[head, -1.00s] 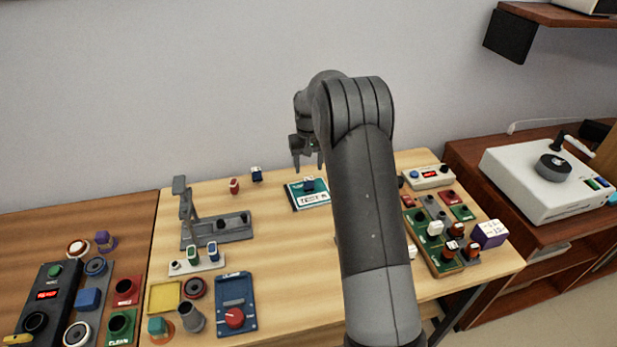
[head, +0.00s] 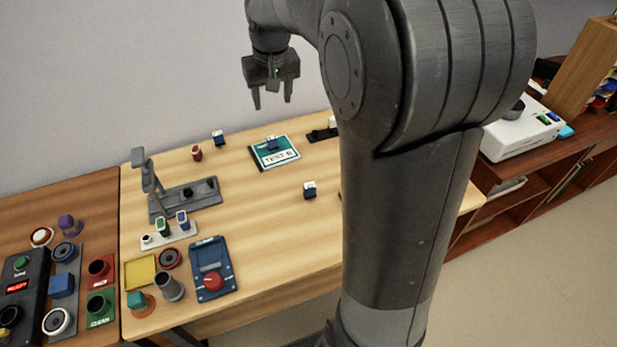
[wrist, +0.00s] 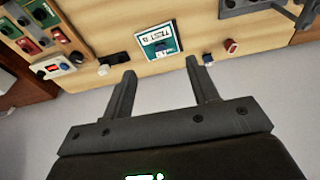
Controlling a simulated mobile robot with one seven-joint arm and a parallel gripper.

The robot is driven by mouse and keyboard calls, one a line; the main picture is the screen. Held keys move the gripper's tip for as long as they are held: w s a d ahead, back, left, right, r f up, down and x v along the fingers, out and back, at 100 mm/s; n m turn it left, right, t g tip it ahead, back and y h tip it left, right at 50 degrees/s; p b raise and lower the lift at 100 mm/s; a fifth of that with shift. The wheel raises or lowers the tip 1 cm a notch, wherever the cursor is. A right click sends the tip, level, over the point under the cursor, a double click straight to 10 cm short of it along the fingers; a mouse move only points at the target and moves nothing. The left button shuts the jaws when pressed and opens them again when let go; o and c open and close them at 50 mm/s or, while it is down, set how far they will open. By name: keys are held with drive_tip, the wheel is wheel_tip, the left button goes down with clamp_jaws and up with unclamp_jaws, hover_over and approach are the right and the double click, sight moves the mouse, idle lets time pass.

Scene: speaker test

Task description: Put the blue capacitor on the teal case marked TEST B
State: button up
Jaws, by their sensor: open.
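The teal case with a white TEST B label (head: 289,155) lies flat on the wooden table, towards the back. A small blue part (head: 272,143) sits on its upper area; the part also shows in the wrist view (wrist: 163,47) on the case (wrist: 146,42). Other dark blue parts with white tops stand on bare table: one (head: 218,138) left of the case, one (head: 309,190) in front of it. I cannot tell which is the capacitor. My gripper (head: 272,98) is open and empty, raised above and behind the case. Its fingers (wrist: 161,68) show apart in the wrist view.
A red part (head: 197,153) and a grey stand (head: 186,198) are left of the case. A small rack (head: 168,236) and a blue box with a red knob (head: 212,268) are nearer. Bare table lies around the front part. My arm hides the table's right side.

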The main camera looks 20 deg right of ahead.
drive_tip(key=s+a+t, duration=0.2)
drive_tip(key=s+t, duration=0.1)
drive_tip(key=s, duration=2.4)
drive_tip(key=shift+r, duration=0.4)
